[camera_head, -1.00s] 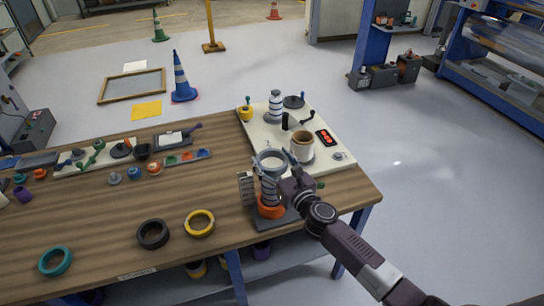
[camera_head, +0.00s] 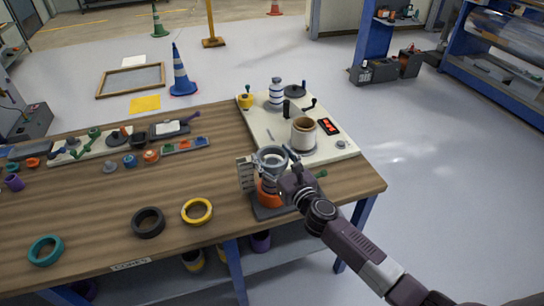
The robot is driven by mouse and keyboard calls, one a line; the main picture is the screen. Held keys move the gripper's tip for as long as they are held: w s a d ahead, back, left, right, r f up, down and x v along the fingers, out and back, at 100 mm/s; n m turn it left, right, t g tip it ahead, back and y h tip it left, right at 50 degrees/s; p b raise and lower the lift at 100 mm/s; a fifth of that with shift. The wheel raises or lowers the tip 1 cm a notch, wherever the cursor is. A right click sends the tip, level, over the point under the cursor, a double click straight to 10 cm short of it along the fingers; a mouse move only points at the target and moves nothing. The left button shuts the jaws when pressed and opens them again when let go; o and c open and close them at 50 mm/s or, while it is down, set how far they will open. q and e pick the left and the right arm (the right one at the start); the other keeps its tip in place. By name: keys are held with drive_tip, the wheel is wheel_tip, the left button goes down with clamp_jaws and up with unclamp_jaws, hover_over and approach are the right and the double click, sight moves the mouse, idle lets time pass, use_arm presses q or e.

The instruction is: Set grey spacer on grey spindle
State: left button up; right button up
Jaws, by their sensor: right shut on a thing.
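A grey ring-shaped spacer (camera_head: 271,154) is held in my right gripper (camera_head: 265,174) near the front right of the table. The gripper is shut on it, with one finger at its left and the wrist at its right. Directly below is an orange ring (camera_head: 267,193) on a stand with a dark base plate (camera_head: 267,213). The spindle of this stand is mostly hidden by the spacer and the fingers. I cannot tell whether the spacer is around the spindle or just above it. My left gripper is not in view.
A cream machine panel (camera_head: 262,126) with a brown roll (camera_head: 304,133) and a crank stands just behind. Teal (camera_head: 45,250), black (camera_head: 148,221) and yellow (camera_head: 197,211) rings lie on the wooden table (camera_head: 90,205). Small parts sit at the back left. The table's middle is clear.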

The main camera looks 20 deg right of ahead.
drive_tip(key=shift+f+b, duration=0.55)
drive_tip(key=shift+f, duration=0.15)
drive_tip(key=shift+f+b, duration=3.65)
drive_tip(key=shift+f, duration=0.85)
drive_tip(key=o, duration=1.3)
drive_tip(key=s+d, duration=0.2)
drive_tip(key=s, duration=0.9)
drive_tip(key=shift+s+r, duration=0.3)
drive_tip(key=shift+s, duration=0.1)
